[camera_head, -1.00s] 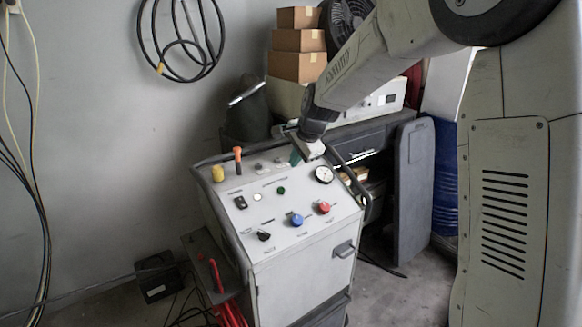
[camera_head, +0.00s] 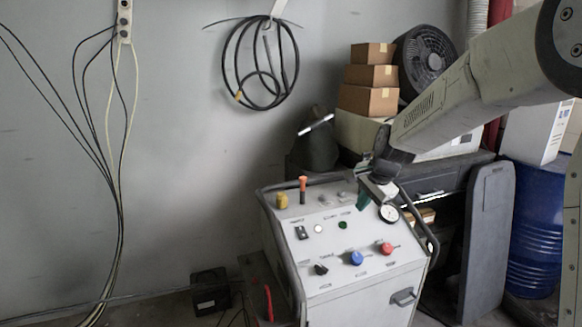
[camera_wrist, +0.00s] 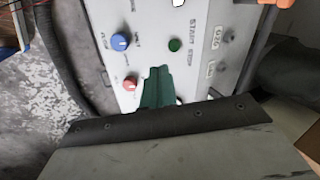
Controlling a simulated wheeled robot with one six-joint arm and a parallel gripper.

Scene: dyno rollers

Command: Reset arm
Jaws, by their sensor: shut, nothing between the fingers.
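My gripper (camera_head: 363,200) shows in the head view above the back right part of a white control console, near its round gauge. Its green fingers (camera_wrist: 157,88) are together in the wrist view, with nothing between them. The console's panel (camera_head: 325,255) carries a blue knob (camera_head: 356,258), a red knob (camera_head: 387,248), a green button (camera_head: 343,225), a black switch (camera_head: 321,269), an orange-topped lever (camera_head: 303,188) and a yellow knob (camera_head: 281,201). In the wrist view the fingers overlap the panel between the red knob (camera_wrist: 130,82) and the green button (camera_wrist: 175,45). I cannot tell whether they touch it.
Stacked cardboard boxes (camera_head: 369,77) and a black fan (camera_head: 426,62) stand behind the console. A blue barrel (camera_head: 535,235) and a dark panel (camera_head: 487,240) stand at right. Cables hang on the left wall. A small black box (camera_head: 210,291) sits on the floor.

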